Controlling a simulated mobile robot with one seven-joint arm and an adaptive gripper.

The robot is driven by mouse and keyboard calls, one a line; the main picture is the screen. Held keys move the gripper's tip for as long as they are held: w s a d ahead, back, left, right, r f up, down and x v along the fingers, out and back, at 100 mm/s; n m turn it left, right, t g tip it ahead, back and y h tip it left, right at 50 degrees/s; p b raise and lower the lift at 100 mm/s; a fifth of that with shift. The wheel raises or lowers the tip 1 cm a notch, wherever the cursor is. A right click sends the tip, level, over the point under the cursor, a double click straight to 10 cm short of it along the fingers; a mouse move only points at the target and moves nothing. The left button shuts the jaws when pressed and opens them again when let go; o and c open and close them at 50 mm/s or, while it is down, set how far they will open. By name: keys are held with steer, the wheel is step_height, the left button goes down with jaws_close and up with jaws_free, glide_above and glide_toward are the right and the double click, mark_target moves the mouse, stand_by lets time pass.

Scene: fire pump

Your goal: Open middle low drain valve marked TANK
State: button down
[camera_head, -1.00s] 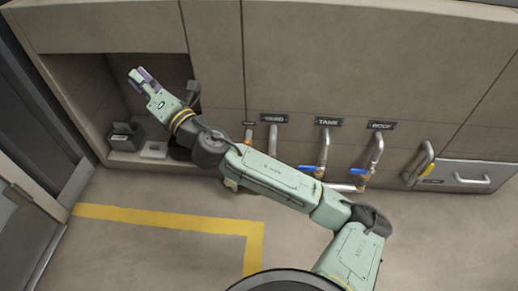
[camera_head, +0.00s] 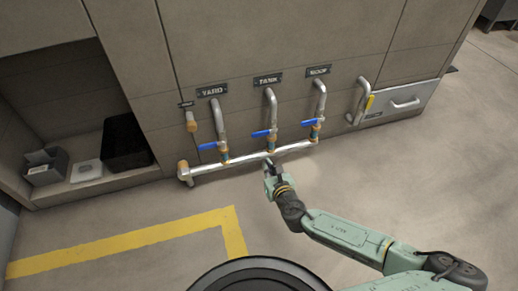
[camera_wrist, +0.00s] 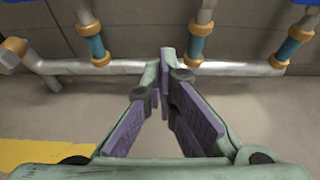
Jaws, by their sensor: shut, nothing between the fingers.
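The middle drain valve under the TANK sign (camera_head: 268,79) has a blue lever handle (camera_head: 262,133) that points left, across its upright pipe. The valve sits low, just above the horizontal silver manifold pipe (camera_head: 245,160). My gripper (camera_head: 268,166) is low, in front of the manifold and below the TANK valve, apart from the handle. In the wrist view my gripper (camera_wrist: 164,72) has its purple-padded fingers together at the tips, with nothing between them. The middle valve's lower fitting (camera_wrist: 196,45) stands just beyond the fingertips there; its handle is not clearly visible.
The YARD valve (camera_head: 211,146) is to the left and the ROOF valve (camera_head: 311,122) to the right, both with blue handles pointing left. The floor in front is clear, with a yellow line (camera_head: 130,240).

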mark_target(265, 133)
stand_by(0.3)
steer(key=b+x, duration=0.3)
steer(key=x, duration=0.7)
steer(key=shift+r, duration=1.95)
